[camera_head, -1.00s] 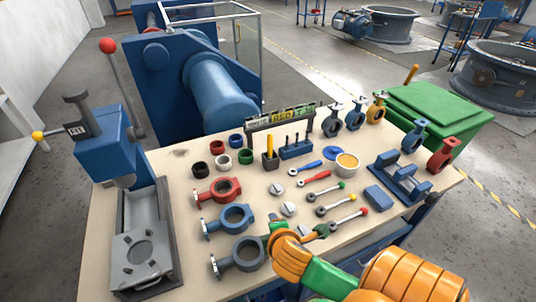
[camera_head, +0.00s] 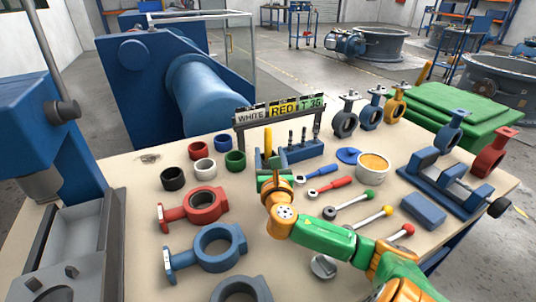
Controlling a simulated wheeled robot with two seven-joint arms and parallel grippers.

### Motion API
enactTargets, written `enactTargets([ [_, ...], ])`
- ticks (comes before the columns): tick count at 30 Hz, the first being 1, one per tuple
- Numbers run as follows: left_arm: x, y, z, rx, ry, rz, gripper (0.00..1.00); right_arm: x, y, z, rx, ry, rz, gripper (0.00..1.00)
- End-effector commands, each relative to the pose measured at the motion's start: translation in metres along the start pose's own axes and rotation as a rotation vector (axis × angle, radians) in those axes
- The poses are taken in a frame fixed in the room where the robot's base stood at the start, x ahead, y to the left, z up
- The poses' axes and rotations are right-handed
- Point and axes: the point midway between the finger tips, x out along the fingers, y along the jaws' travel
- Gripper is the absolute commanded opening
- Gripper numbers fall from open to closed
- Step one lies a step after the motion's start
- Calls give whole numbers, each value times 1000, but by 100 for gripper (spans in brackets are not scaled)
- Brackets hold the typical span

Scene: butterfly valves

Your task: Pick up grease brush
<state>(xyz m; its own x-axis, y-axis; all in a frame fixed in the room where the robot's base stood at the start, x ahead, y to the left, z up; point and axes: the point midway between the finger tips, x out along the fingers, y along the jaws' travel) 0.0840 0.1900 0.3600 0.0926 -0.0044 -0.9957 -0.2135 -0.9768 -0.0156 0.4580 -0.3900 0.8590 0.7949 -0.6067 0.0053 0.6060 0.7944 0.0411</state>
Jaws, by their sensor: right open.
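The grease brush shows as an upright yellow handle (camera_head: 268,139) at the middle of the bench, left of the blue tool block. Its lower end is hidden in a small dark holder, which my gripper partly covers. My right gripper (camera_head: 273,177) is open, in front of and just below the brush in the picture. I cannot tell whether it touches the holder. My left gripper is not in view. A pot of orange-yellow grease (camera_head: 373,165) stands to the right.
The blue tool block (camera_head: 295,155) stands close right of the brush, under a sign rack (camera_head: 282,113). Coloured rings (camera_head: 201,169) and valve bodies (camera_head: 205,205) lie to the left. A blue press (camera_head: 45,130) stands at the left.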

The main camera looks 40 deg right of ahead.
Motion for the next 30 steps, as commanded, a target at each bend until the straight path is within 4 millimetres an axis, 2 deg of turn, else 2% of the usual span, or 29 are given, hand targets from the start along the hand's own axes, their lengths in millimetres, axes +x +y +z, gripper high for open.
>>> enactTargets([
  [3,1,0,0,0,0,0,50,11,0,0,2,1,-1,62],
  [8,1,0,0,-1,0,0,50,11,0,0,3,3,0,62],
  [11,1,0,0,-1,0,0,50,11,0,0,3,3,0,40],
  [15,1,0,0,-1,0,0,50,10,0,0,3,3,0,2],
  [16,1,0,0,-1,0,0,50,10,0,0,3,3,0,0],
  [25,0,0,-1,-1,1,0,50,10,0,2,4,3,0,0],
  [28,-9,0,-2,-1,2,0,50,11,2,21,6,-1,2,0],
  [30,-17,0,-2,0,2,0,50,11,2,43,6,-3,2,0],
])
